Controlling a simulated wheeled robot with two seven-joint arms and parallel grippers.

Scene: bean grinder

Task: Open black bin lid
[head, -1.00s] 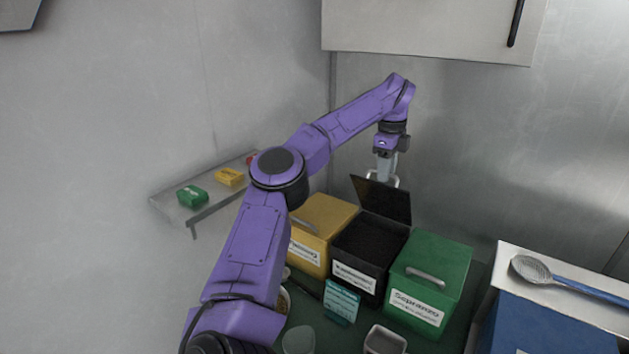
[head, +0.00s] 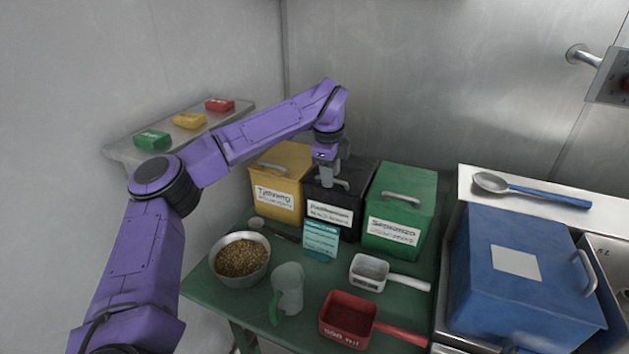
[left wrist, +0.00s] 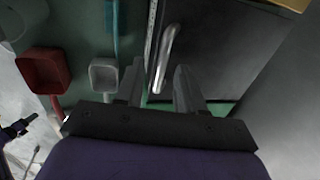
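The black bin (head: 322,226) stands between the yellow and green bins. Its black lid (head: 361,172) lies shut on top, with a metal bar handle (head: 340,184). My left gripper (head: 328,184) points down over the lid at the handle. In the left wrist view my left gripper (left wrist: 158,82) has its two fingers apart, and the handle (left wrist: 164,58) shows just beyond and between them. I cannot tell if a finger touches it. The dark lid (left wrist: 215,45) fills the upper right of that view.
The yellow bin (head: 276,180) and green bin (head: 398,215) stand close on either side. A teal card (head: 320,240) stands in front. A bowl of beans (head: 241,258), clear jug (head: 288,288), white scoop (head: 369,272) and red scoop (head: 348,320) sit on the green table.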

